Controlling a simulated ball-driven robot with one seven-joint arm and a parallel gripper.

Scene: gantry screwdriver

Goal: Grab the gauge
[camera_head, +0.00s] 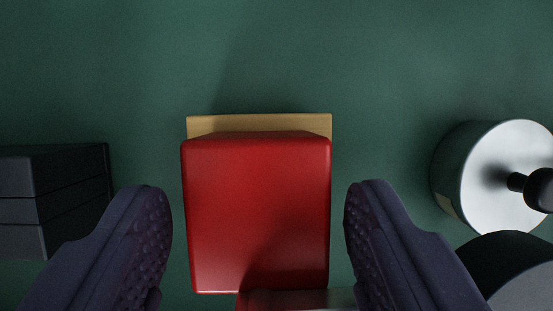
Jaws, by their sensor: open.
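A red block (257,215) with rounded edges lies between the fingers of my gripper (259,192), seen from above. The two dark purple, knobbly fingers are open, one on each side of it, with a gap to it on both sides. A tan, wood-coloured piece (260,123) shows past the block's far edge. At its near edge is another red part with a shiny grey part beside it, mostly cut off by the frame. No dial or label shows on the block, so I cannot tell for sure that it is the gauge.
A round thing with a silvery top (490,180) and black knob stands at the right. A dark round thing (515,265) is near it, partly behind the right finger. A black ridged block (50,195) is at the left. The green surface (330,55) beyond is clear.

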